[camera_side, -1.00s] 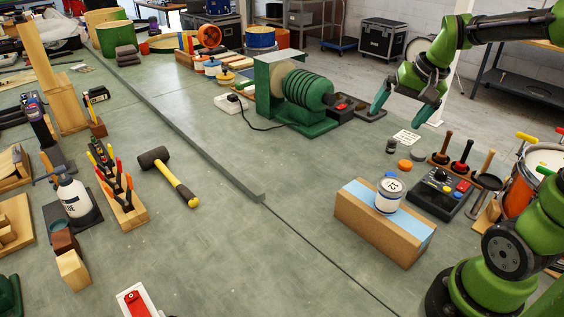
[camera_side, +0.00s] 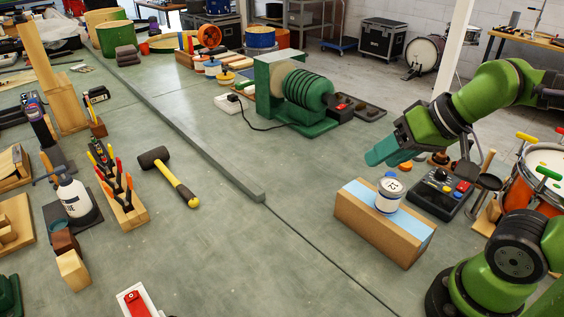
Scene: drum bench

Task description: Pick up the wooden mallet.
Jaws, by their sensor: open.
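A mallet (camera_side: 168,177) lies on the bench left of the middle. It has a dark block head and a yellow handle with a black band, and it looks more like rubber than wood. Upright wooden-handled tools stand in a rack at the right; one pale handle (camera_side: 488,160) shows, and my arm hides most of the others. My gripper (camera_side: 380,154) has teal fingers and is open and empty. It is above and behind the labelled tin, well to the right of the dark-headed mallet.
A white tin (camera_side: 390,193) stands on a cardboard box (camera_side: 376,232) just in front of my gripper. A raised grey strip (camera_side: 205,148) crosses the bench between gripper and mallet. A green machine (camera_side: 298,95) stands behind.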

